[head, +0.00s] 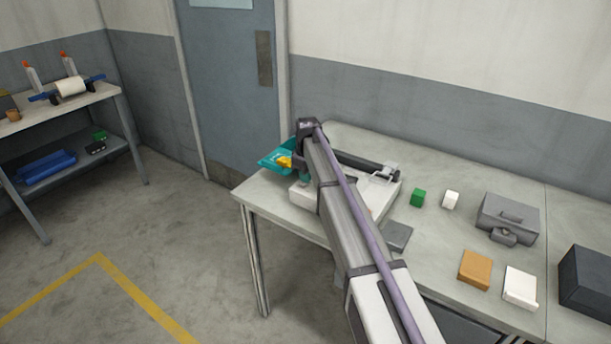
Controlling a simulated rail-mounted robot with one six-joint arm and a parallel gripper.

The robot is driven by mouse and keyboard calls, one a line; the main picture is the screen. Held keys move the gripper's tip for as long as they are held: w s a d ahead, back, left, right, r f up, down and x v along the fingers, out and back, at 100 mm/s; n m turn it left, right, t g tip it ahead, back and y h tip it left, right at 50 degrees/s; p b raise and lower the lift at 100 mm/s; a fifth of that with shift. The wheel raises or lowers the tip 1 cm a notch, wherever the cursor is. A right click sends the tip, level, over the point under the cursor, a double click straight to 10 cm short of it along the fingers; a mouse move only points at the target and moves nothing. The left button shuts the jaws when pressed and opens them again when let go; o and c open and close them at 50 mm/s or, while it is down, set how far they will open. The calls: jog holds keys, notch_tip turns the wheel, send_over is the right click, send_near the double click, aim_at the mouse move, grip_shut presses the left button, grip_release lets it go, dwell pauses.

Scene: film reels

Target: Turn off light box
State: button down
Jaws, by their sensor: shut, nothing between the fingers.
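A white, flat, box-like device, which looks like the light box (376,197), sits on the left part of the table with a dark bar along its back edge. My own arm crosses in front of it and hides its middle. My gripper (303,178) points down at the left end of the device, by its back left corner. It is shut and empty. Its fingertips are small, and I cannot tell whether they touch the device. No switch can be made out.
A teal tray (270,158) with yellow items lies at the table's left end, close to my gripper. Right of the device are a green block (417,197), a white block (451,199), a grey case (507,217), an orange block (475,269) and a dark box (590,280).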

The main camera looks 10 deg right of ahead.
jog(key=shift+s+d+f, duration=0.25)
jog(key=shift+s+f, duration=0.05)
jog(key=shift+s, duration=0.25)
jog(key=shift+s+a, duration=0.25)
jog(key=shift+s, duration=0.25)
jog(key=shift+s+a, duration=0.1)
jog(key=shift+a+r+p, duration=0.15)
jog(key=shift+r+p, duration=0.1)
jog(key=shift+p, duration=0.05)
notch_tip(320, 180, up, 14)
jog(key=w+p, duration=0.2)
jog(key=p, duration=1.2)
jog(key=shift+d+p, duration=0.25)
jog(key=shift+p, duration=0.15)
jog(key=shift+r, duration=0.1)
